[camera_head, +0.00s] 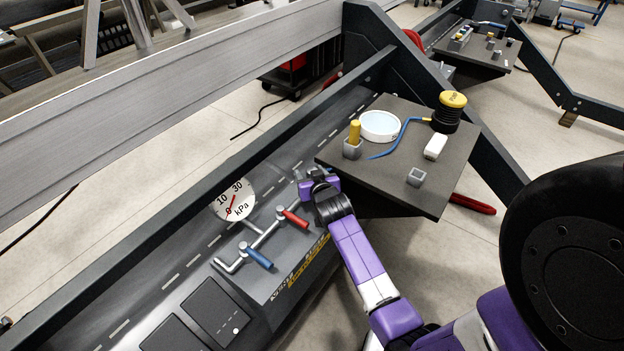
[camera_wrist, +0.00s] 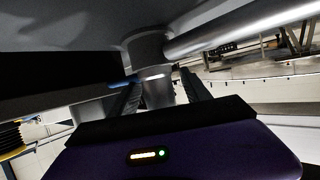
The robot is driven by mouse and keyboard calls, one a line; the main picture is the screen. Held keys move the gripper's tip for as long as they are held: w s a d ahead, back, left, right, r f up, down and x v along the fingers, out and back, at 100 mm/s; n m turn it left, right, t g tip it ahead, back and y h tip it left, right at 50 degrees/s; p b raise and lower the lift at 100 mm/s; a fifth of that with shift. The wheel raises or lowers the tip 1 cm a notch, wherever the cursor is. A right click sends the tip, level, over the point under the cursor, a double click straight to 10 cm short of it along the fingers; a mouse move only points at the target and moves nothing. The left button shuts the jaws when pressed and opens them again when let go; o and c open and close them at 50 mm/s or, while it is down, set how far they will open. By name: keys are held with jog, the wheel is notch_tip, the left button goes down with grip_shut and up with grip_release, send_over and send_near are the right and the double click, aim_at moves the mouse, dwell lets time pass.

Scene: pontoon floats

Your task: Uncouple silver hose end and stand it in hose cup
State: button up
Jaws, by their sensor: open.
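My gripper (camera_head: 308,182) is at the float's upper side, beside the dark table. In the wrist view its two fingers (camera_wrist: 158,92) are apart, one on each side of a silver-grey cylinder (camera_wrist: 154,84) with a pale ring, likely the silver hose end. I cannot tell whether the fingers touch it. In the head view my gripper largely hides this part. A small grey square cup (camera_head: 415,177) with an open top stands near the table's front corner. Another grey cup (camera_head: 352,150) holds an upright yellow piece. I cannot tell from looks alone which one is the hose cup.
The float carries a kPa gauge (camera_head: 234,200), a red-handled valve (camera_head: 294,218) and a blue-handled valve (camera_head: 257,257). On the table (camera_head: 394,196) are a white round dish (camera_head: 380,125), a blue bent tool (camera_head: 398,139), a white block (camera_head: 435,146) and a yellow-topped black bellows (camera_head: 449,112).

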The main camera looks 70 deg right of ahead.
grip_shut()
dwell(0.3)
notch_tip(320, 180, up, 16)
jog(key=p, duration=0.6)
jog(key=shift+p, duration=0.4)
dwell(0.8)
